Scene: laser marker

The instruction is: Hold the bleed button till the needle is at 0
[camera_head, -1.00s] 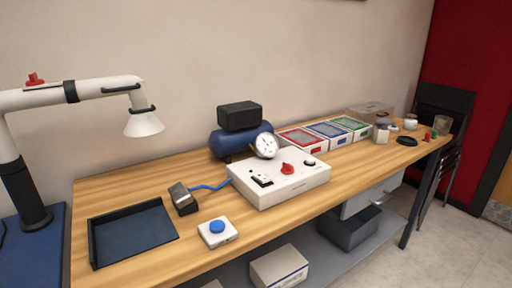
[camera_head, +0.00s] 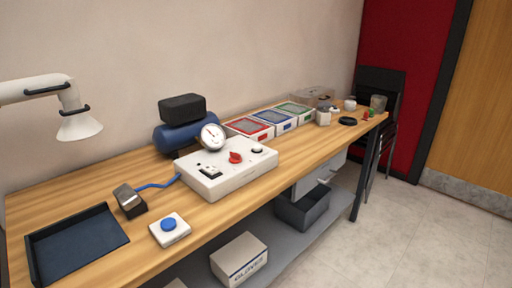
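A blue round button on a white square base (camera_head: 170,230) sits near the table's front edge, right of the dark tray. A white control box (camera_head: 226,174) stands behind it, with a red knob (camera_head: 235,157), a black switch and a small dark button (camera_head: 257,151) on top. A white round gauge (camera_head: 212,137) stands behind the box, at the end of a blue tank (camera_head: 178,136). Its needle is thin, and its reading is too small to tell. Which button is the bleed button cannot be told. Neither gripper is in view.
A dark tray (camera_head: 78,245) lies at the table's left end, beside a small block (camera_head: 129,200) with a blue cable to the box. Red, blue and green-topped bins (camera_head: 272,119) line the back. A fume arm (camera_head: 78,125) hangs at left. Floor at right is clear.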

